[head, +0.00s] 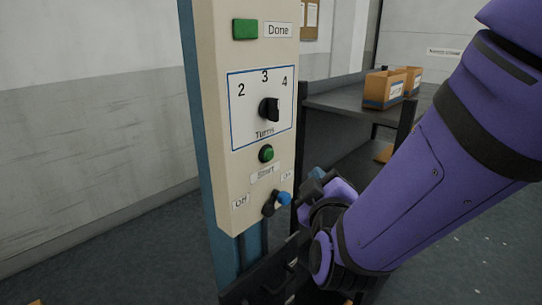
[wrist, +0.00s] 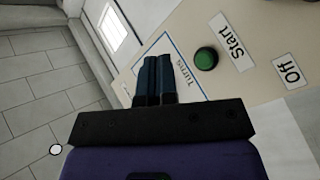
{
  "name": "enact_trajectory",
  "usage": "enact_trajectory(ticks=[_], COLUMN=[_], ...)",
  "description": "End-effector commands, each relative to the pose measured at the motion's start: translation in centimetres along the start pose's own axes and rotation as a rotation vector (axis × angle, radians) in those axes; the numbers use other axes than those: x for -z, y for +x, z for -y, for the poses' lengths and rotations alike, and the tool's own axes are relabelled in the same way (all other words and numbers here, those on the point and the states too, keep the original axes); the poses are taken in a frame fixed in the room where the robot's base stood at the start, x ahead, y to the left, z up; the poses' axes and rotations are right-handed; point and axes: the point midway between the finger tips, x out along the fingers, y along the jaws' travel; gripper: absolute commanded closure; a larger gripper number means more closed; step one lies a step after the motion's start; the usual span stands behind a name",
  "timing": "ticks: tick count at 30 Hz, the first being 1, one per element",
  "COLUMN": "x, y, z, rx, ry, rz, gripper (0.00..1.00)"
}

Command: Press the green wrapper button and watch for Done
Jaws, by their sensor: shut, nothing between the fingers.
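The green start button (head: 266,153) sits on the beige control panel (head: 222,120), above a Start label. It also shows in the wrist view (wrist: 206,58), right of my fingertips and clear of them. The rectangular Done lamp (head: 245,29) at the panel's top is green; I cannot tell if it is lit. My gripper (head: 318,180) is in front of the panel's right edge in the head view. In the wrist view its dark blue fingers (wrist: 155,62) are together and empty, overlapping the Turns area. Contact with the panel cannot be told.
The black Turns dial (head: 269,109), marked 2, 3 and 4, is above the button. A blue-tipped lever (head: 284,198) below it leans toward the On label, close to my gripper. A dark shelf (head: 350,104) with cardboard boxes (head: 384,88) stands behind. The floor left is clear.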

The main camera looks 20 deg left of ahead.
Motion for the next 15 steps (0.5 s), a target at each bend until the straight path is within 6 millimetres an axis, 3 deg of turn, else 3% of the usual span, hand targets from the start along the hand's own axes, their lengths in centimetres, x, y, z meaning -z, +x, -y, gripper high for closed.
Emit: enact_trajectory(ticks=[15], x=[2.7], y=[3.7], z=[2.7], rx=[0.001], ry=[0.001], rz=[0.000], gripper=[1.00])
